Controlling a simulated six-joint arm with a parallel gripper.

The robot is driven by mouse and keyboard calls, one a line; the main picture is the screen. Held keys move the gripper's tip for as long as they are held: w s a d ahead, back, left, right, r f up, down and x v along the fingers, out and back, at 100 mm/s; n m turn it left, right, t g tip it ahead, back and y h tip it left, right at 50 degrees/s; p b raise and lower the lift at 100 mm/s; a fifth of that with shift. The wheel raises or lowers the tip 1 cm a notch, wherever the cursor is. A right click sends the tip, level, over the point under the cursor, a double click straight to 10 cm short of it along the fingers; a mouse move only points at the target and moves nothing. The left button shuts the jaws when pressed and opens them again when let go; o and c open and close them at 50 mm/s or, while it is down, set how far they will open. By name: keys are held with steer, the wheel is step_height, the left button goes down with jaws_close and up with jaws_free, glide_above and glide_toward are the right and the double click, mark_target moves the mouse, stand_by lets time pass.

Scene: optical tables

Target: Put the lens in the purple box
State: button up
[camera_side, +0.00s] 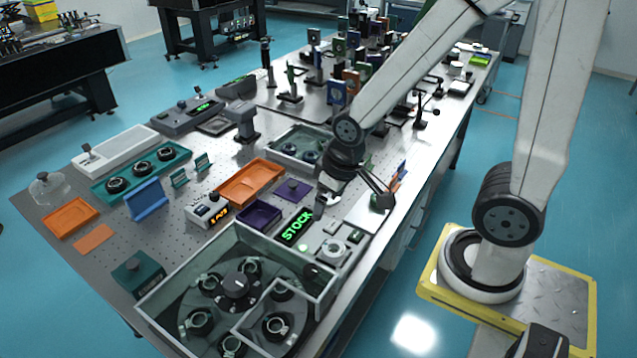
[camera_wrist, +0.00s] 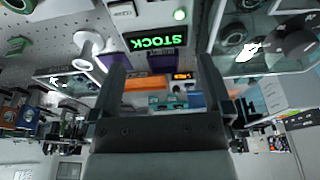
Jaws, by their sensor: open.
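The purple box (camera_side: 258,216) is a small open tray on the table, left of the STOCK sign. It looks empty from the side. Several round black-rimmed mounts that look like lenses sit in a clear-walled round carousel (camera_side: 236,287). Another ring (camera_side: 334,249) lies on a pale unit right of the sign. I cannot tell which one is the task's lens. My gripper (camera_side: 328,197) is above the table, near the purple pad and behind the sign. In the wrist view its two fingers (camera_wrist: 160,62) are apart, with nothing seen held between them.
The STOCK sign (camera_side: 297,227) stands beside the box. An orange tray (camera_side: 250,182) and a purple pad (camera_side: 293,190) are close by. A clear bin (camera_side: 300,146) with dark rings is behind. A teal rack (camera_side: 141,172) holds ring mounts. Tall optics crowd the far end.

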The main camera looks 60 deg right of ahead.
mark_target(334, 247)
stand_by(0.3)
steer(key=f+m, duration=0.1)
steer(key=m, duration=0.3)
steer(key=s+f+m+g, duration=0.1)
steer(key=m, duration=0.3)
steer(key=m+g, duration=0.1)
steer(key=m, duration=0.3)
steer(key=shift+s+a+f, duration=0.1)
steer(key=shift+s+f, duration=0.05)
steer(key=shift+f, duration=0.25)
steer(key=m, duration=0.3)
steer(key=shift+s+f+m+g, duration=0.25)
steer(key=shift+f+m+g, duration=0.05)
steer(key=shift+f+m, duration=0.1)
steer(key=shift+f, duration=0.1)
steer(key=shift+f, duration=1.2)
steer(key=shift+f, duration=0.15)
steer(key=shift+w+f, duration=0.1)
steer(key=shift+f, duration=2.35)
